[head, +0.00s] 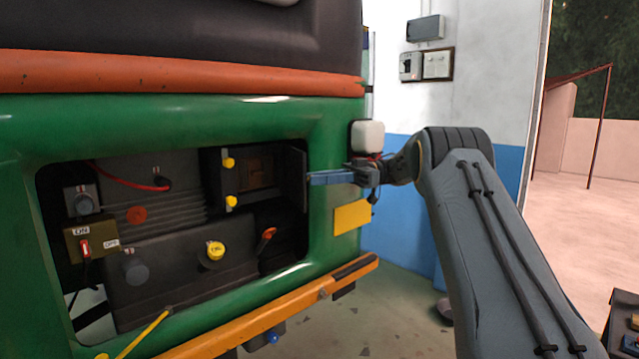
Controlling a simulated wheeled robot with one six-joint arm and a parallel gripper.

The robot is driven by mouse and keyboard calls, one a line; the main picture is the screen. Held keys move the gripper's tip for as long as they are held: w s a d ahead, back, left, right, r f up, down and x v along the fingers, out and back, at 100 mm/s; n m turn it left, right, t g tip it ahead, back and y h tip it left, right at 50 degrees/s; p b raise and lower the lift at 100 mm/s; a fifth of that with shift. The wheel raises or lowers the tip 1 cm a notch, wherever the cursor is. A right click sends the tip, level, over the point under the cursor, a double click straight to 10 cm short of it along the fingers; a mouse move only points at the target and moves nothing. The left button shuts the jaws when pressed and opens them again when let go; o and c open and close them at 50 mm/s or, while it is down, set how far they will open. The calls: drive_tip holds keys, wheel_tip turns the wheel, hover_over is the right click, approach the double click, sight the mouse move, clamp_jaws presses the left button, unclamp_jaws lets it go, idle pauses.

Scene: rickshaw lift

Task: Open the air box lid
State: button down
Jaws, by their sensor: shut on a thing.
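The air box (212,180) is a dark box in the rickshaw's rear engine bay, with two yellow knobs at its front. Its lid (292,178) is a dark panel swung out to the right, standing nearly edge-on to the view. The box front is open and a brown filter-like block (256,173) shows inside. My gripper (312,179) comes in from the right with its blue fingers. It is shut on the lid at its outer edge; the exact contact is small and partly hidden.
The green bay frame (322,215) surrounds the opening close to my gripper. A yellow oil cap (215,250), an orange-red handle (266,240) and an ON/OFF switch box (90,242) sit lower in the bay. An orange bumper (270,310) runs below. Free floor lies to the right.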

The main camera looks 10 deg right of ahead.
drive_tip(key=shift+d+r, duration=0.1)
drive_tip(key=shift+r, duration=0.05)
drive_tip(key=c, duration=1.6)
unclamp_jaws()
wheel_tip(320, 180, up, 10)
drive_tip(key=p, duration=0.9)
